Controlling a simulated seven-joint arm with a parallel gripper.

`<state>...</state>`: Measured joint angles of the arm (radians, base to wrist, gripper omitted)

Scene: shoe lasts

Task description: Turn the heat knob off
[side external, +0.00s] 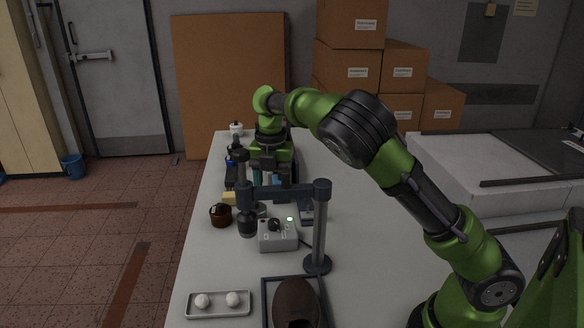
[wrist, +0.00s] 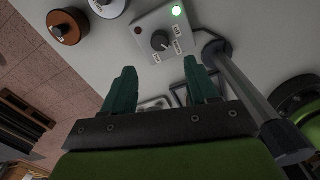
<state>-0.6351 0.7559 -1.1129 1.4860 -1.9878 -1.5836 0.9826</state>
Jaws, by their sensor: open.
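The heat knob (wrist: 160,41) is a round black dial on a pale grey control box (wrist: 148,22), with small labels around it that I cannot read. The knob (side external: 274,225) also shows on the box (side external: 277,243) in the side view. A green light (wrist: 177,10) glows on the box, and a dark red lamp (wrist: 138,29) looks unlit. My gripper (wrist: 159,66) has its teal fingers apart with nothing between them, and the knob appears just beyond the fingertips. In the side view my gripper (side external: 267,178) is behind the box, above the table, partly hidden by the stand's crossbar.
A dark stand (side external: 320,225) rises right of the box, its crossbar holding a hanging cylinder (side external: 247,222) at left.

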